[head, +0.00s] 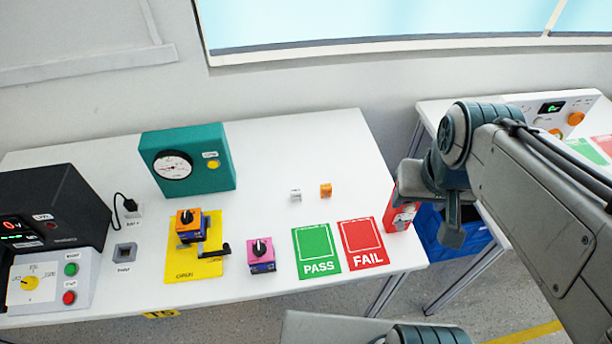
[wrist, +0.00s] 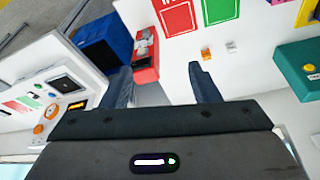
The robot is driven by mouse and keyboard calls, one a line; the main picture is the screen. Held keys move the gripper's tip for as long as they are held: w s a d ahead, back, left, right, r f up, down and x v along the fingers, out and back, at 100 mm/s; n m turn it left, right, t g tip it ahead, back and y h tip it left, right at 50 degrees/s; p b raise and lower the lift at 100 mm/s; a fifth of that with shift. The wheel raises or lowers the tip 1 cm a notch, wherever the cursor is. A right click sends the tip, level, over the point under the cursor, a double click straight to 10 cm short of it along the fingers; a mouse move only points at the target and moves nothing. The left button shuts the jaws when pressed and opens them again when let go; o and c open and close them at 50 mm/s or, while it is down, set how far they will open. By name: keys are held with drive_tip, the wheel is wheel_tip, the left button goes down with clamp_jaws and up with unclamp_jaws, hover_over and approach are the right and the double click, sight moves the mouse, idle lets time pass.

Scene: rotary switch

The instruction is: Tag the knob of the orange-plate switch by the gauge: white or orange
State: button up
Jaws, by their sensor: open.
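The orange-plate switch (head: 188,223) has a black knob and stands on a yellow mat, in front of the teal gauge box. The gauge's white dial (head: 173,165) has a thin needle, its reading too small to tell. A small white tag (head: 295,195) and a small orange tag (head: 326,190) lie apart on the bare table, behind the PASS and FAIL cards. My gripper (wrist: 163,82) is open and empty. In the head view it hangs at the table's right end by a red holder, right of both tags, its fingers partly hidden.
A pink-plate switch (head: 261,255) stands right of the yellow mat (head: 205,265), where a black lever sticks out. The green PASS card (head: 316,250) and red FAIL card (head: 363,243) lie flat. The red holder (head: 400,210) stands at the table's right edge. A black meter (head: 55,215) is at left.

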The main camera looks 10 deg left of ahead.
drive_tip(key=w+a+f, duration=0.1)
drive_tip(key=w+a, duration=0.1)
drive_tip(key=w, duration=0.5)
drive_tip(key=n+g+b, duration=0.2)
drive_tip(key=n+g, duration=0.1)
hover_over(326, 186)
drive_tip(key=f, duration=2.4)
drive_tip(key=shift+w+d, duration=0.15)
drive_tip(key=shift+w, duration=0.15)
drive_tip(key=f, duration=0.1)
drive_tip(key=f+p, duration=0.1)
drive_tip(key=f, duration=0.1)
drive_tip(key=f+p, duration=0.1)
drive_tip(key=shift+s+f, duration=0.25)
drive_tip(key=shift+s, duration=0.1)
drive_tip(key=shift+f, duration=0.65)
drive_tip(key=c, duration=1)
